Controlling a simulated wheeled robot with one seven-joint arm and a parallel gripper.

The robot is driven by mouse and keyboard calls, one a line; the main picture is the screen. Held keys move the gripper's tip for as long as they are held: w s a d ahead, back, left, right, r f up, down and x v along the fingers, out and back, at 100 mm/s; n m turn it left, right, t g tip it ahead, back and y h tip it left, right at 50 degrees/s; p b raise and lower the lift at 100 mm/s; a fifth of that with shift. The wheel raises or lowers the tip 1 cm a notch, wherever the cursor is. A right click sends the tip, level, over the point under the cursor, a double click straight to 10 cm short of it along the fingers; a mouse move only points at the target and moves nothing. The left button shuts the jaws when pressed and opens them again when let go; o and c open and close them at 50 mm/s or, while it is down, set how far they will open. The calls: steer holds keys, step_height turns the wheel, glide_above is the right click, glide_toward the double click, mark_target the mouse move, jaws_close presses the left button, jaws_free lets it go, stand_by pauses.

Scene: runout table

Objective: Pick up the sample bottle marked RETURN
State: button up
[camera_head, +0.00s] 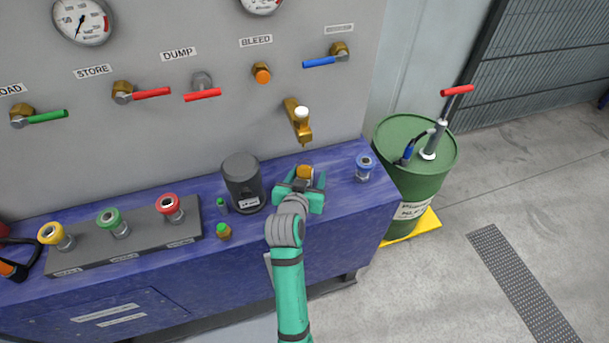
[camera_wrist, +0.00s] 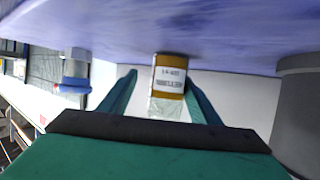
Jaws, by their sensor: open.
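A small bottle with an amber top (camera_head: 304,172) stands on the blue bench below the brass tap. In the wrist view it shows as an amber bottle with a pale label (camera_wrist: 170,80) and a clear part; its print is too small to read for certain. My gripper (camera_head: 303,184) is open around it. In the wrist view my gripper's fingers (camera_wrist: 160,84) lie on either side of the bottle, with the right finger closer to it and a gap at the left. I cannot tell whether any finger touches it.
A blue-capped bottle (camera_head: 364,168) stands to the right, near the bench end. A dark grey canister (camera_head: 243,183) stands close on the left. Small green-topped pieces (camera_head: 223,231) and a rack (camera_head: 125,246) with yellow, green and red tops lie further left. The brass tap (camera_head: 298,120) overhangs behind.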

steer(key=shift+w+a+f, duration=0.1)
steer(key=shift+w+f, duration=0.1)
steer(key=shift+w, duration=0.45)
steer(key=shift+w+a+f, duration=0.1)
steer(key=shift+w+f, duration=0.05)
steer(key=shift+w, duration=0.5)
steer(key=shift+w+a+f, duration=0.1)
steer(key=shift+w+f, duration=0.1)
steer(key=shift+w, duration=0.45)
